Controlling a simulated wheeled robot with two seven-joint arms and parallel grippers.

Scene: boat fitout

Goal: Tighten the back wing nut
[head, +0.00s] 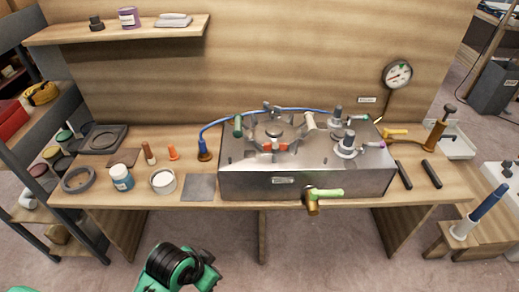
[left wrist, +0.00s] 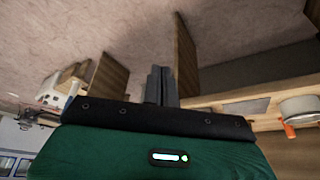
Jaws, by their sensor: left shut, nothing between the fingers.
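A steel tank box (head: 306,182) stands on the bench. A round lid (head: 273,131) sits on its top at the left, with several fittings around it. A small grey wing-shaped piece (head: 270,107) at the lid's back edge looks like the back wing nut; its seating is too small to tell. My left gripper (left wrist: 161,84) shows in the left wrist view, its dark fingers together and empty, well apart from the tank. In the head view a green and black part of my arm shows at the bottom, below the bench; the fingertips are hidden there. My right gripper is not in view.
The wooden bench (head: 120,200) holds a blue-labelled jar (head: 121,178), a white tub (head: 163,181) and a blue hose (head: 240,117) to the tank. A brass valve with a green handle (head: 325,193) juts from the tank's front. Floor is clear before the bench.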

